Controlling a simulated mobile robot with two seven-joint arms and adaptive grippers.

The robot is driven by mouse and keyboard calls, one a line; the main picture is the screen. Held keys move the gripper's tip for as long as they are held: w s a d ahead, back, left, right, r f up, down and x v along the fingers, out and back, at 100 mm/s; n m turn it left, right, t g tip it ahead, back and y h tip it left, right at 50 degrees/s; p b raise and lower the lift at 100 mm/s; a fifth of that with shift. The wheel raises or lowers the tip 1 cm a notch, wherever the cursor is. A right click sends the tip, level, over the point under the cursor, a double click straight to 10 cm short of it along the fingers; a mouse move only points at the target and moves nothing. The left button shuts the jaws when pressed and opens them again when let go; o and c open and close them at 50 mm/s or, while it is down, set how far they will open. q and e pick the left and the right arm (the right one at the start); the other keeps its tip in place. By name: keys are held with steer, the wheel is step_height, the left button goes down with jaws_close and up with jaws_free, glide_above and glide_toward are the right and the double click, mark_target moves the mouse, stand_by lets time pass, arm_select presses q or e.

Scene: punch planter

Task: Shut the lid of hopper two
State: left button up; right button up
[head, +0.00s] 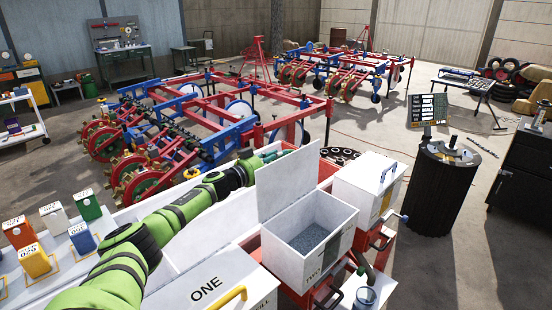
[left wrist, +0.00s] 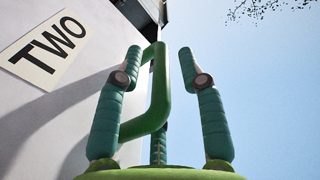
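Hopper two (head: 330,262) is a white box with grey granular material (head: 309,240) inside. Its lid (head: 290,185) stands open, raised upright along the far left edge. My left arm reaches behind the lid, and the left gripper (head: 268,156) shows partly at its upper left edge. In the left wrist view, the lid's outer face (left wrist: 30,110) carries a "TWO" label and a green loop handle (left wrist: 161,90). The left gripper's fingers (left wrist: 160,78) are apart on either side of the handle, nearer on the left; contact is unclear. My right gripper is not seen.
Closed hopper one (head: 215,285) with a yellow handle is at front left. Another closed white hopper (head: 360,190) with a blue handle stands just right of hopper two. A red and blue implement frame (head: 230,100) stands behind. A dark drum (head: 440,190) is at right.

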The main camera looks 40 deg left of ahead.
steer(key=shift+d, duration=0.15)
arm_select(q)
steer(key=shift+c, duration=0.8)
jaws_close()
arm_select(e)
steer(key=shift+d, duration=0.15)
arm_select(q)
steer(key=shift+d, duration=0.1)
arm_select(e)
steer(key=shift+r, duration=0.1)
arm_select(q)
steer(key=shift+s+d+r+m+p, duration=0.1)
steer(key=shift+d+r+m+p, duration=0.1)
steer(key=shift+d+m+p, duration=0.4)
steer(key=d+m+p, duration=0.2)
steer(key=d+m, duration=0.3)
steer(key=d, duration=0.3)
steer(key=shift+s+d+f+m, duration=0.2)
steer(key=shift+s+d+m, duration=0.15)
steer(key=shift+m, duration=0.05)
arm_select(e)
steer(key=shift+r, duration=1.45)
